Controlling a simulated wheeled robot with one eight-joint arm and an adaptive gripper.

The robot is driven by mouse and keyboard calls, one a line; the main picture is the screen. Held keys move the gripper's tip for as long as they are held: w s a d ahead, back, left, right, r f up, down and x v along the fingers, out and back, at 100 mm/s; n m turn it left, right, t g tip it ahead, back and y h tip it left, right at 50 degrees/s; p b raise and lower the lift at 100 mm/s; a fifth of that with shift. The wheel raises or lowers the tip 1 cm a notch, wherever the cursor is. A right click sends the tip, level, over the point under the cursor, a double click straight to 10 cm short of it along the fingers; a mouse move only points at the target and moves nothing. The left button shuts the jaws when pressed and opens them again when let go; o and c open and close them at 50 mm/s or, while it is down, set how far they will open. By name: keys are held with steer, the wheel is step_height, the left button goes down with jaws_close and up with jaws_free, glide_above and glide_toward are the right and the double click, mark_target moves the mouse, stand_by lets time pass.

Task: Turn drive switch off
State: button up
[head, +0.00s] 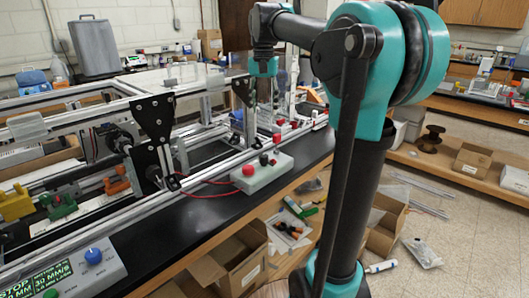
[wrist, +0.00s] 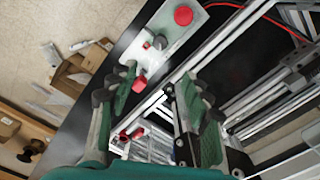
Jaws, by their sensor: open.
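A light grey control box (head: 266,176) stands on the black bench edge in the head view. It bears a large red button (head: 249,170), a black knob (head: 263,159) and a small red part beside the knob. The wrist view shows the box (wrist: 172,30) with the red button (wrist: 183,15) at the top. The small red part (wrist: 148,45) looks like a switch; no drive label is readable, and its position is unclear. My gripper (wrist: 157,100) is open in the wrist view, its two fingers spread below the box with nothing gripped. In the head view its fingertips are hard to make out.
An aluminium extrusion frame (head: 207,134) runs along the bench behind the box. A red cable (head: 205,194) lies left of the box. A panel with a blue knob (head: 93,256) is at lower left. Another red part (wrist: 136,133) shows between my fingers. Cardboard boxes (head: 240,262) stand below the bench.

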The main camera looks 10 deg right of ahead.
mark_target(264, 155)
step_height(264, 155, down, 17)
steer(key=shift+f, duration=0.1)
stand_by(0.4)
steer(key=shift+c, duration=0.5)
jaws_close()
